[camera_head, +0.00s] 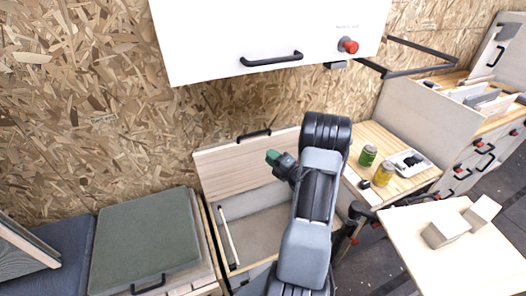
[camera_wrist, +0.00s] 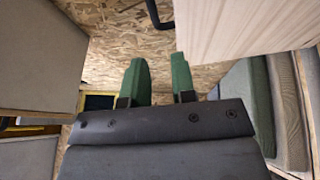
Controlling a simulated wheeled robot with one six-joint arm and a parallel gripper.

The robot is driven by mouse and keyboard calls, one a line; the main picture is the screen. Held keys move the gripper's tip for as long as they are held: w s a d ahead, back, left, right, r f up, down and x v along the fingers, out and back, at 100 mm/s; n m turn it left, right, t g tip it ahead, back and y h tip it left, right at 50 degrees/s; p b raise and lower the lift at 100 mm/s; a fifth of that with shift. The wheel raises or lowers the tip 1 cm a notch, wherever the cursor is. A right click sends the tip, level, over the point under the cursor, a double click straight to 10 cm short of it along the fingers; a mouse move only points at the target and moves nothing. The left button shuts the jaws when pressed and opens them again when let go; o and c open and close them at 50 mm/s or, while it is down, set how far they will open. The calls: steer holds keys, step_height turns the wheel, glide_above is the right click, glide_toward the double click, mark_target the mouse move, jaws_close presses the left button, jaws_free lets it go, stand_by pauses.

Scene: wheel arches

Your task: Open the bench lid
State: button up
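The bench lid (camera_head: 235,165) is a pale wood panel standing raised at the back of an open bench box (camera_head: 255,222). Its black handle (camera_head: 254,135) is on the upper edge. My gripper (camera_head: 274,158) has green fingertips and is in front of the right part of the lid, below and right of the handle. In the wrist view the green fingers (camera_wrist: 160,82) are apart with nothing between them. A pale wood panel (camera_wrist: 245,25), likely the lid, and a black handle (camera_wrist: 153,14) show beyond them. I cannot tell whether my gripper touches the lid.
A white overhead cabinet (camera_head: 270,35) hangs above the bench. A green-cushioned bench top (camera_head: 147,240) lies flat at the left. A counter at the right holds a green can (camera_head: 368,155) and a yellow jar (camera_head: 383,174). A pale table (camera_head: 440,260) with blocks stands at front right.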

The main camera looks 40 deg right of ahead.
steer(key=s, duration=0.6)
steer(key=shift+s+d+f, duration=0.4)
steer(key=shift+d, duration=0.05)
